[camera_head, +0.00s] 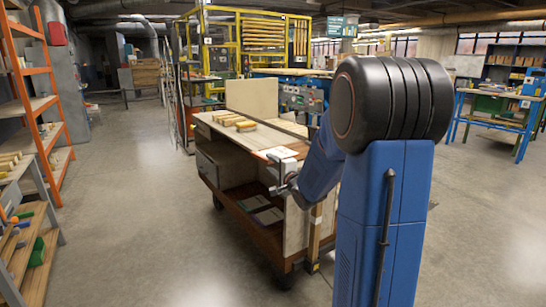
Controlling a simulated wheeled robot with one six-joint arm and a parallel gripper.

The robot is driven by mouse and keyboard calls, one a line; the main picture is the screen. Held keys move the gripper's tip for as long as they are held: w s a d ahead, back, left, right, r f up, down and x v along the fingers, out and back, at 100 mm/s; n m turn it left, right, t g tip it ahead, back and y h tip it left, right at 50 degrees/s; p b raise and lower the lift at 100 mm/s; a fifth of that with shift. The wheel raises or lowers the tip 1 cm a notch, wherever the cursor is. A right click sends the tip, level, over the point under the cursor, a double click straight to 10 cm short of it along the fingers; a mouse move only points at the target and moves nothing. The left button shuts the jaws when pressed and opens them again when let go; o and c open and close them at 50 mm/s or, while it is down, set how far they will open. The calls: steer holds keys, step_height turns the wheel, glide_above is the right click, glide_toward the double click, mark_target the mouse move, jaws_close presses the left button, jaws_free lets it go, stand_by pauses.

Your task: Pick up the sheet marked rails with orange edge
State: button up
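A pale sheet (278,153) with some orange-red along its edge lies at the near end of the top of a wooden cart (250,139). Its marking is too small to read. My gripper (279,188) is at the cart's near end, just below the sheet in the picture. I cannot tell whether it touches the sheet or the cart, or whether its fingers are open. My blue and black arm hides the cart's right side.
Several yellowish wood pieces (235,121) lie on the cart top. More flat items (268,215) lie on its lower shelf. An orange-framed rack (42,104) stands at left, and a blue-legged table (497,95) at right. The floor left of the cart is clear.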

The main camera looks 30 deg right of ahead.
mark_target(260, 156)
steer(key=w, duration=0.4)
steer(key=shift+d, duration=0.1)
steer(key=shift+w+r, duration=0.2)
steer(key=shift+w, duration=2.55)
jaws_close()
